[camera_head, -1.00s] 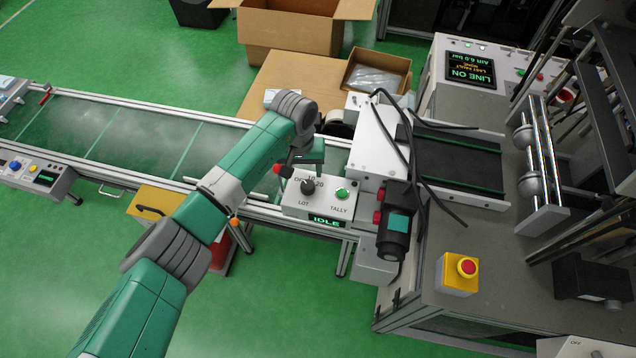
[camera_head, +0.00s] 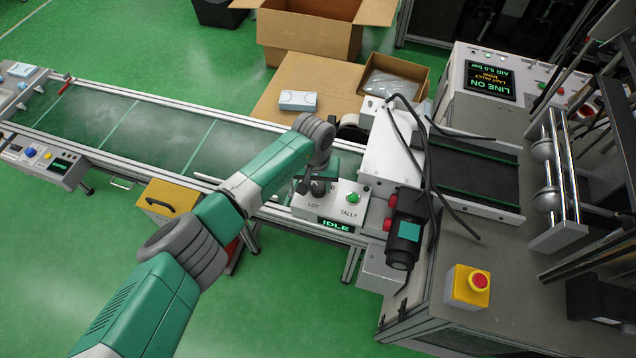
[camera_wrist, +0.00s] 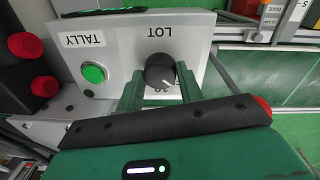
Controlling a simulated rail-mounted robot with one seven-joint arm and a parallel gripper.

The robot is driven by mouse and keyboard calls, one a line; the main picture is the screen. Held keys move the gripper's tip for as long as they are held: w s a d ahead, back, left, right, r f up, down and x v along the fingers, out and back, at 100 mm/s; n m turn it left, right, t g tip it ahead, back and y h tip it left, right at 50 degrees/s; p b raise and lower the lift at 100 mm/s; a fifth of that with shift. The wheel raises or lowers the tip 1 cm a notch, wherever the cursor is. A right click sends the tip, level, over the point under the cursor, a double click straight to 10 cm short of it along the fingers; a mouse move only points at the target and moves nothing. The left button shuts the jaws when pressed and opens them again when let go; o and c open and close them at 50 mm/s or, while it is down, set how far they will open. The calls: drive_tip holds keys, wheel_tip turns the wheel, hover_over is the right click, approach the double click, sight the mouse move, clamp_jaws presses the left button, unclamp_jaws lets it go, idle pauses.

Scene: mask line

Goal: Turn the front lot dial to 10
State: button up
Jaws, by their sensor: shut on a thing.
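The front lot dial (camera_wrist: 160,68) is a black round knob on a pale grey control box (camera_wrist: 200,35), under the upside-down word LOT in the wrist view. My gripper (camera_wrist: 160,86) has one green finger on each side of the knob and is shut on it. A short white mark shows on the knob's lower edge in the wrist view, close to a partly hidden 10; its exact setting is hard to read. In the head view the dial (camera_head: 319,188) is partly covered by my gripper (camera_head: 311,183).
A lit green TALLY button (camera_wrist: 94,72) sits beside the dial, and an IDLE display (camera_head: 336,225) is on the box's front. Red knobs (camera_wrist: 45,86) are close by. The conveyor (camera_head: 160,135) runs behind the box.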

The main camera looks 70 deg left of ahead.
drive_tip(key=shift+p, duration=0.35)
drive_tip(key=shift+d+r+m+p, duration=0.1)
drive_tip(key=shift+r+m+p, duration=0.05)
drive_tip(key=shift+m+p, duration=0.75)
drive_tip(key=shift+p, duration=0.25)
drive_tip(key=m, duration=0.3)
drive_tip(key=shift+f, duration=0.2)
drive_tip(key=shift+m, duration=2.4)
drive_tip(key=shift+g, duration=0.3)
drive_tip(key=o, duration=1)
